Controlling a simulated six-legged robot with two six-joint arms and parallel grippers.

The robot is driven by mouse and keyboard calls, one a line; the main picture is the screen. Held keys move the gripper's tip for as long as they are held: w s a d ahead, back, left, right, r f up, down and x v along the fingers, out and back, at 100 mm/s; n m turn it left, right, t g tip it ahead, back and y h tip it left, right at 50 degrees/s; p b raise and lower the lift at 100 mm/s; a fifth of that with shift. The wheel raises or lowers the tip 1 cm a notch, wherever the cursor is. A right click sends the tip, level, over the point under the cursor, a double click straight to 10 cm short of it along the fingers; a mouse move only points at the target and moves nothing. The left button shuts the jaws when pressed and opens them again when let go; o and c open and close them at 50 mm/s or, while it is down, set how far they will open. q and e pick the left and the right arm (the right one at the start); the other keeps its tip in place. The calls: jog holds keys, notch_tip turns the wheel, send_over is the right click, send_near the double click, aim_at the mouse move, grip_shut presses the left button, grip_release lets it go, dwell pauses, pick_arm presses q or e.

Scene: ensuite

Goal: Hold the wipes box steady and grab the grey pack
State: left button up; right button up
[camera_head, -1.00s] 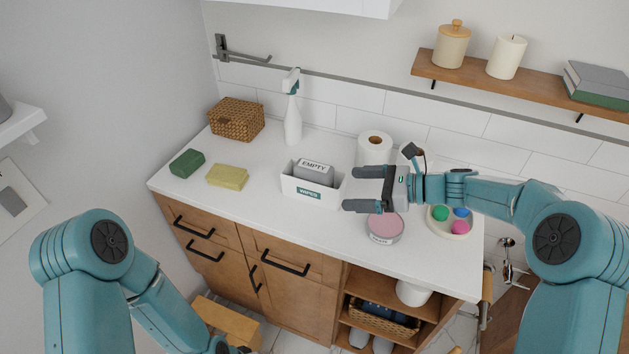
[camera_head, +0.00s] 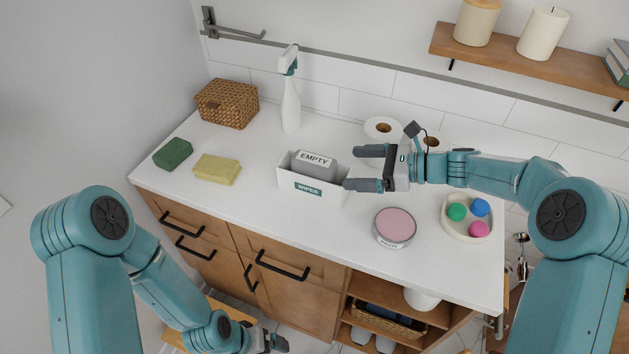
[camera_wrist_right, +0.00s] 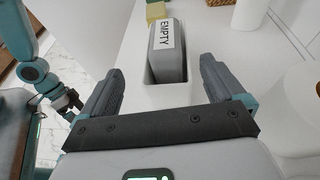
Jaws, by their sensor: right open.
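The white wipes box (camera_head: 306,187) stands on the counter with a green "WIPES" label on its front. The grey pack (camera_head: 318,170), labelled "EMPTY", stands in it and sticks up above the rim. It also shows in the right wrist view (camera_wrist_right: 168,58). My right gripper (camera_head: 360,168) is open and empty, just right of the box, with its fingers pointing left at it. In the right wrist view its fingers (camera_wrist_right: 162,85) lie to either side of the box's near end. My left gripper (camera_head: 272,342) is low in front of the cabinet, below the counter; its jaws are too small to judge.
A spray bottle (camera_head: 291,104), a wicker basket (camera_head: 227,103), a yellow sponge (camera_head: 217,169) and a green block (camera_head: 173,153) stand left. A pink-topped tin (camera_head: 395,228) and a bowl of coloured balls (camera_head: 467,233) are right. Paper rolls (camera_head: 383,130) stand behind my right gripper.

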aim_at(335, 182)
jog(key=f+b, duration=0.1)
jog(key=f, duration=0.1)
jog(key=w+f+b, duration=0.1)
jog(key=shift+w+d+f, duration=0.15)
jog(key=shift+f, duration=0.25)
jog(key=shift+s+f+b, duration=0.35)
jog(key=shift+f+b, duration=0.1)
jog(key=shift+b, duration=0.45)
jog(key=shift+w+a+f+b, duration=0.1)
jog(key=shift+a+f+b, duration=0.1)
jog(key=shift+f+b, duration=0.15)
jog(key=shift+w+d+f+b, duration=0.1)
jog(key=shift+w+f+b, duration=0.2)
jog(key=shift+f, duration=0.25)
jog(key=shift+s+a, duration=0.15)
jog(key=shift+a, duration=0.35)
jog(key=b+x, duration=0.2)
jog(key=x, duration=0.5)
jog(key=shift+a+f, duration=0.1)
jog(key=shift+a, duration=0.1)
jog(key=shift+w+a+f, duration=0.25)
jog(key=shift+w+a, duration=0.2)
jog(key=shift+a, duration=0.1)
pick_arm(q)
notch_tip(335, 182, down, 8)
jog(key=shift+w+f, duration=0.2)
jog(key=shift+w, duration=0.15)
pick_arm(e)
jog(key=shift+a, duration=0.15)
